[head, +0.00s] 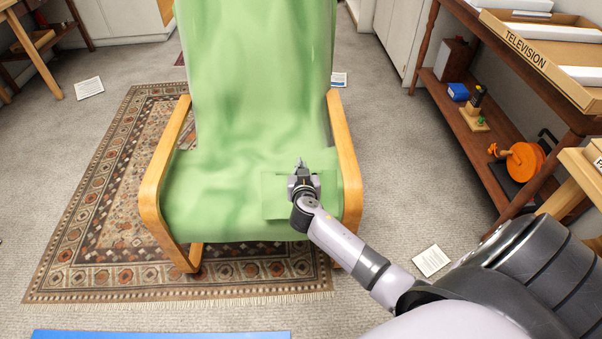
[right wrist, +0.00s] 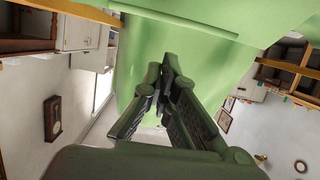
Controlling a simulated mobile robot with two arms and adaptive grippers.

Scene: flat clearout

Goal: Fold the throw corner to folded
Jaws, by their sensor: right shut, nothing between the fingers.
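The green throw (head: 215,190) drapes over the back and seat of an armchair with pale wooden arms (head: 155,185). At the front right of the seat, a straight-edged flap of the throw (head: 274,200) lies flat against the cloth. My right gripper (head: 301,164) is over this flap, shut and empty, and hides part of it. In the right wrist view its fingertips (right wrist: 164,68) are together, with the green throw (right wrist: 200,45) beyond them. I cannot tell whether the fingertips touch the cloth. My left gripper is not in view.
The right chair arm (head: 347,165) stands close beside my right gripper. A patterned rug (head: 105,215) lies under the chair. A wooden shelf table with a box marked TELEVISION (head: 530,50) stands at the right.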

